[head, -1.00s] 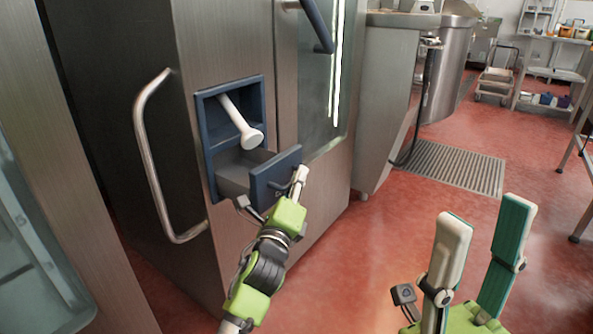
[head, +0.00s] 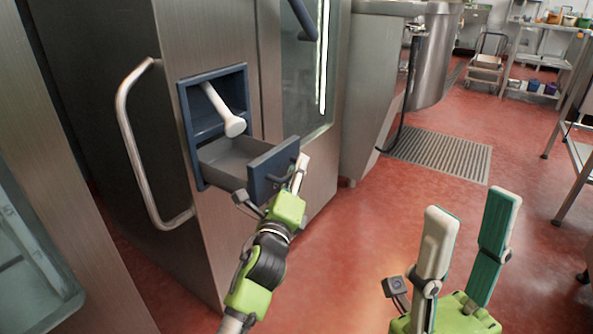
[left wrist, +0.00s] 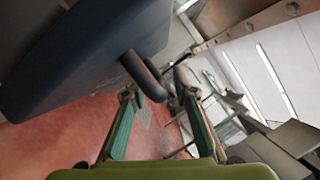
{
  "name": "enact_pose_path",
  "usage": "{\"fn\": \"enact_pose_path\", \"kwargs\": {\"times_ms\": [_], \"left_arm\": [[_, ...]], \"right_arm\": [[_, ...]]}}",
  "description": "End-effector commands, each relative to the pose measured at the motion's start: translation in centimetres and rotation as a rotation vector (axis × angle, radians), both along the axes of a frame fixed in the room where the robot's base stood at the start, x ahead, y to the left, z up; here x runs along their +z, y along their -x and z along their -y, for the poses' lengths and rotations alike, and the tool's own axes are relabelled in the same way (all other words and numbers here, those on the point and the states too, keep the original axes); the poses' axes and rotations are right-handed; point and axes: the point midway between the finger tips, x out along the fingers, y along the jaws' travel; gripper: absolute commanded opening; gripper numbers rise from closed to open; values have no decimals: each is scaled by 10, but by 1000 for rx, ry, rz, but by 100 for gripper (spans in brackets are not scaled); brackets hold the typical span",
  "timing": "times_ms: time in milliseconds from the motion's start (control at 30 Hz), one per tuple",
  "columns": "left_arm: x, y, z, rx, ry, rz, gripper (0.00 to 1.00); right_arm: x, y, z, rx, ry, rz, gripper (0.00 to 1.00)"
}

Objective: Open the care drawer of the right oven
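The care drawer (head: 272,168) is a grey box with a dark blue front, pulled out of a blue-framed recess in the steel oven (head: 207,235). Its inside shows from above and looks empty. My left gripper (head: 296,176) is at the front of the drawer, with its fingers on either side of the dark handle (left wrist: 146,76) in the left wrist view. My right gripper (head: 471,208) is open and empty, above the red floor at lower right.
A white hand shower (head: 225,112) hangs in the recess above the drawer. A curved steel handle (head: 135,145) is to the left. A steel kettle (head: 432,68) and floor grate (head: 440,155) are beyond. Red floor lies open in front; a steel table stands at far right.

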Motion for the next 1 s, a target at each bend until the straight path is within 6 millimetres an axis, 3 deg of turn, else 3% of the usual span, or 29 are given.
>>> {"fn": "enact_pose_path", "kwargs": {"times_ms": [267,700,1000], "left_arm": [[-3,9,-3,1,-1,-1,26],[-21,90,-26,1,-2,-3,26],[-25,113,-32,0,0,0,26]], "right_arm": [[-1,-1,0,-1,1,-5,40],[0,-1,0,-1,0,-2,40],[0,-1,0,-1,0,-1,40]]}}
